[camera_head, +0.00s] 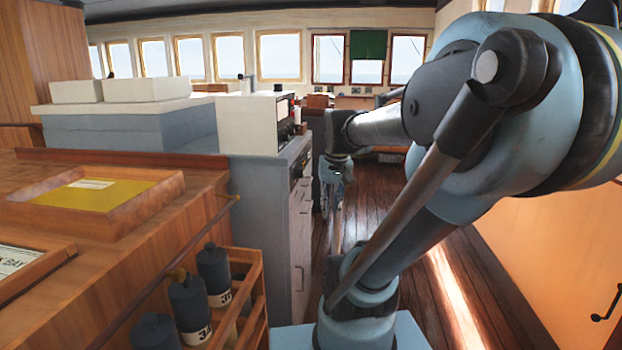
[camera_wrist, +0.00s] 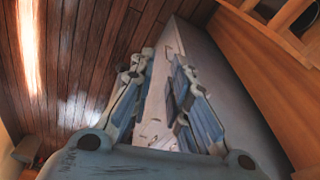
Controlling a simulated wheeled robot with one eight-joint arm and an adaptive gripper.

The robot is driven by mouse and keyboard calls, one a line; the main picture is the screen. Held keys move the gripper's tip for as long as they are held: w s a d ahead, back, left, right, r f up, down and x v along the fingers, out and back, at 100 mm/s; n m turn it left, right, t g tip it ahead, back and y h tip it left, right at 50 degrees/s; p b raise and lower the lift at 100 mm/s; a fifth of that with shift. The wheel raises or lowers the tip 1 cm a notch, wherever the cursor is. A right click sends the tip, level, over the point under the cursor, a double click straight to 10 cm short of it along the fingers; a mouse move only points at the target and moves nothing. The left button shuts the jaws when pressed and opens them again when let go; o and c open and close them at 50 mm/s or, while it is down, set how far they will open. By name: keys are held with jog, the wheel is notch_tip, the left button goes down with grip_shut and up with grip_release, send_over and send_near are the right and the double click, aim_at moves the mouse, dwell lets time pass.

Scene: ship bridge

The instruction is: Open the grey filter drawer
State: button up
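A grey cabinet (camera_head: 262,200) stands left of centre in the head view. Its narrow front, seen at a steep angle, has pale drawer fronts (camera_head: 301,235) with small handles, and they look closed. I cannot tell which one is the grey filter drawer. My gripper (camera_head: 335,180) hangs from my arm to the right of the cabinet front, apart from it in the picture. In the wrist view my gripper (camera_wrist: 158,72) has its fingers spread with nothing held between them. Behind and between them shows the pale cabinet front (camera_wrist: 160,100), with the grey cabinet side to the right.
A wooden counter (camera_head: 130,230) with a yellow chart tray (camera_head: 85,192) is at left. A wooden rack (camera_head: 255,290) holds several dark bottles in front of the cabinet. A white box (camera_head: 248,125) stands on the cabinet. The wooden floor (camera_head: 375,190) to the right is clear.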

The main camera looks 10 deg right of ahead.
jog(key=w+r+m, duration=0.1)
jog(key=w+r, duration=0.4)
jog(key=w, duration=0.3)
jog(key=w+r, duration=0.5)
jog(key=w, duration=0.3)
jog(key=m+g+y, duration=0.1)
jog(key=m+y, duration=0.1)
send_near(311, 180)
jog(key=x, duration=0.7)
jog(key=shift+a+f, duration=0.15)
jog(key=shift+f, duration=0.2)
grip_shut()
